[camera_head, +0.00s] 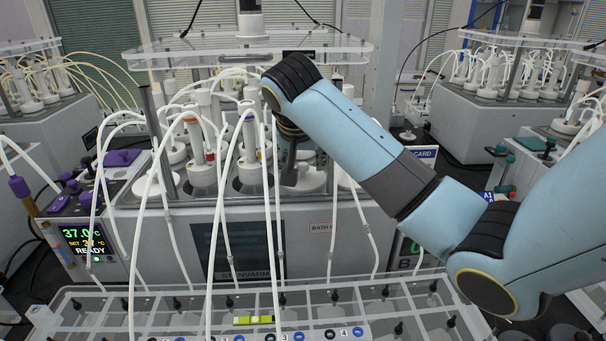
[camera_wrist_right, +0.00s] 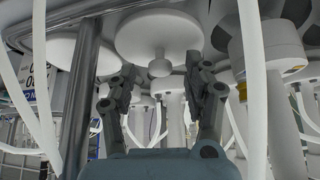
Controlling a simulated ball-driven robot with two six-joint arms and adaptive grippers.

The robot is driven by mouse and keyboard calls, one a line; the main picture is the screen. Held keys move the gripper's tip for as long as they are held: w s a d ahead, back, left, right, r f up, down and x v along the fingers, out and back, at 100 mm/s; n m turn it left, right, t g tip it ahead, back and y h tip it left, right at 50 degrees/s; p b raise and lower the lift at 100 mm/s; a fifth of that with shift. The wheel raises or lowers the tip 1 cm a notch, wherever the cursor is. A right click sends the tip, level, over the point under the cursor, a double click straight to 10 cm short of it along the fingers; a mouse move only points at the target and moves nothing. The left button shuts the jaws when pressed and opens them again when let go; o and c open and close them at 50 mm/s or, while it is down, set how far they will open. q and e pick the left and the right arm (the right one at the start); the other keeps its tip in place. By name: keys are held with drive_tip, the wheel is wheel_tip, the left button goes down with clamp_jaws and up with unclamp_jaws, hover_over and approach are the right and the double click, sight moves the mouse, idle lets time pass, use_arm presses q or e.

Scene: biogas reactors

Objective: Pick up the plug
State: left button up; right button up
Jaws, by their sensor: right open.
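A white round piece with a short stem and small knob, which looks like the plug (camera_wrist_right: 160,66), lies ahead of my right gripper (camera_wrist_right: 158,78) in the right wrist view. The two dark fingers stand apart, one on each side of the knob, with visible gaps and no clear contact. In the head view my right gripper (camera_head: 289,165) points down at a white disc (camera_head: 308,181) on top of the reactor bath. My forearm hides part of that area, and the knob cannot be made out there. My left gripper is out of view.
White tubes (camera_head: 275,215) hang down the front of the bath, close to the gripper. Several capped reactors (camera_head: 248,160) stand to its left under a clear shelf (camera_head: 185,57). A metal post (camera_wrist_right: 82,95) rises beside the fingers. A clear rack (camera_head: 120,305) lies in front.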

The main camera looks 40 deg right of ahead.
drive_tip(key=shift+w+d+f, duration=0.1)
drive_tip(key=shift+f, duration=0.2)
clamp_jaws()
drive_tip(key=shift+r, duration=0.1)
